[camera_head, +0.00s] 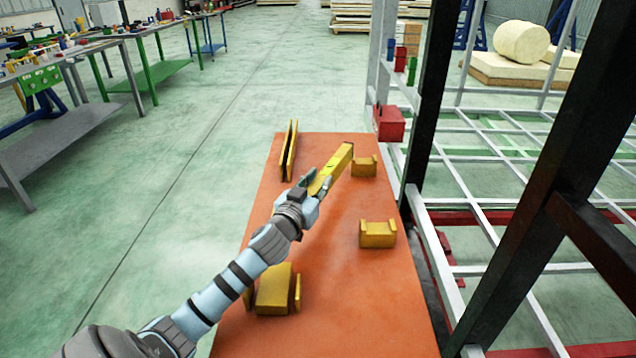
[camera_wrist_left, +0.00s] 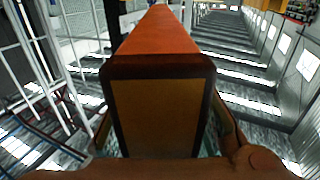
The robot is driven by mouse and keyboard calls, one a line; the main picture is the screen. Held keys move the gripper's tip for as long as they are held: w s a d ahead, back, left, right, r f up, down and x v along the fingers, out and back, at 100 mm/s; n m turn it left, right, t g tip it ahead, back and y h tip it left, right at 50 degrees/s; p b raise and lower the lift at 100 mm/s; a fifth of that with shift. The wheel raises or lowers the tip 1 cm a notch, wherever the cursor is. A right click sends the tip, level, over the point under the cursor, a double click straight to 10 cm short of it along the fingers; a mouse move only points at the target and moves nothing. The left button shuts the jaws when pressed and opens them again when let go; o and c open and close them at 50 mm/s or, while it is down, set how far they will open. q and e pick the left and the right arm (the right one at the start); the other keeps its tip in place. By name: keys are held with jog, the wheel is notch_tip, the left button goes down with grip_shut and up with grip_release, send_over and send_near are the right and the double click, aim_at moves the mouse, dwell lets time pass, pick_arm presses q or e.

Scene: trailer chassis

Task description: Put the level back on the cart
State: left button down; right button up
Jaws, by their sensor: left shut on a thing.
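The level (camera_head: 336,168) is a long yellow bar with a small dark window on top. My left gripper (camera_head: 318,183) is shut on it near its closer end, and the bar points away to the upper right. In the left wrist view the level (camera_wrist_left: 158,115) fills the middle, its end facing the camera, between the fingers (camera_wrist_left: 165,135). The cart (camera_head: 335,240) has a flat orange top below the gripper and the level. I cannot tell whether the level touches the cart top. My right gripper is not in view.
On the cart stand a tall yellow pair of plates (camera_head: 289,150), two yellow U-shaped brackets (camera_head: 378,234) (camera_head: 364,168) at the right, and a yellow block (camera_head: 273,290) near the front. A dark and grey metal frame (camera_head: 425,110) rises along the cart's right side.

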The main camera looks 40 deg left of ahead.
pick_arm(q)
jog(key=shift+f, duration=0.35)
jog(key=c, duration=1.3)
grip_release()
jog(key=shift+c, duration=0.2)
jog(key=shift+r, duration=0.1)
jog(key=shift+r, duration=0.4)
jog(key=shift+s+d+r+p, duration=0.1)
jog(key=shift+s+r+p, duration=0.05)
jog(key=shift+s+p, duration=0.2)
jog(key=v, duration=1.1)
jog(key=shift+s+p, duration=0.15)
jog(key=shift+p, duration=0.15)
